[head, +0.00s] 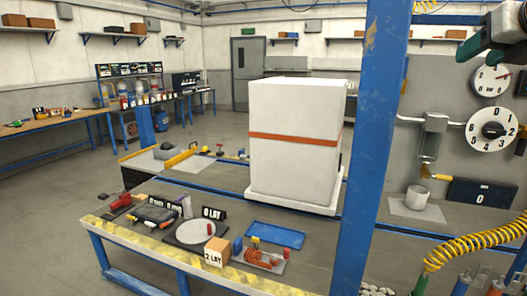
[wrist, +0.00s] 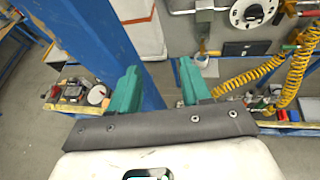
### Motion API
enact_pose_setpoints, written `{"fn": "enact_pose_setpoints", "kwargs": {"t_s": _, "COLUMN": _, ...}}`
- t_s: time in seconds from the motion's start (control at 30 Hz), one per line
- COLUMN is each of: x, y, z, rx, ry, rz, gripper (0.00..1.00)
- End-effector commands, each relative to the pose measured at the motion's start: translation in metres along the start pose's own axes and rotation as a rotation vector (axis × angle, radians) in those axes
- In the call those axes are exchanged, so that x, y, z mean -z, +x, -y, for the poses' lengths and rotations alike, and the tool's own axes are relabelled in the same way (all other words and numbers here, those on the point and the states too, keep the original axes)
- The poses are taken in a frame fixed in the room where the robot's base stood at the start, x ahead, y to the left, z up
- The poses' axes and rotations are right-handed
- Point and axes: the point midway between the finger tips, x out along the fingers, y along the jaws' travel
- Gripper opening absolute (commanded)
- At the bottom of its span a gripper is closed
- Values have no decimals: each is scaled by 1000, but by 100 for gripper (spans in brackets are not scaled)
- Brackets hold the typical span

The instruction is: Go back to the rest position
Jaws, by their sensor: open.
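My gripper (wrist: 157,88) shows in the wrist view with its two green fingers spread apart and nothing between them. In the head view, part of my gripper (head: 490,38) shows dark and green at the upper right edge, high above the bench and near the wall dials. Its fingertips are not clear in that view. The gripper is clear of the bench and touches nothing that I can see.
A blue post (head: 368,130) stands close in front, beside my gripper in the wrist view. A large white box with an orange band (head: 295,165) stands on the bench. A yellow coiled hose (head: 475,240) hangs at the right. Open floor (head: 60,200) lies at the left.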

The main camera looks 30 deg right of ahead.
Motion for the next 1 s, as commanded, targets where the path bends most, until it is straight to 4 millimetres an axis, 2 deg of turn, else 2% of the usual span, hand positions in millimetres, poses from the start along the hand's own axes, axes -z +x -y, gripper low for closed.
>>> {"fn": "enact_pose_setpoints", "kwargs": {"t_s": 0.33, "x": 21, "y": 22, "z": -19, "rx": -102, "ry": 229, "rz": -20, "gripper": 47}}
{"fn": "enact_pose_setpoints", "kwargs": {"t_s": 0.57, "x": 53, "y": 49, "z": -43, "rx": -199, "ry": 508, "rz": -78, "gripper": 47}}
{"fn": "enact_pose_setpoints", "kwargs": {"t_s": 0.67, "x": 79, "y": 67, "z": -60, "rx": -244, "ry": 692, "rz": -137, "gripper": 47}}
{"fn": "enact_pose_setpoints", "kwargs": {"t_s": 0.77, "x": 115, "y": 87, "z": -80, "rx": -275, "ry": 902, "rz": -220, "gripper": 47}}
{"fn": "enact_pose_setpoints", "kwargs": {"t_s": 0.87, "x": 155, "y": 105, "z": -101, "rx": -276, "ry": 1106, "rz": -317, "gripper": 47}}
{"fn": "enact_pose_setpoints", "kwargs": {"t_s": 1.0, "x": 222, "y": 124, "z": -130, "rx": -226, "ry": 1373, "rz": -462, "gripper": 47}}
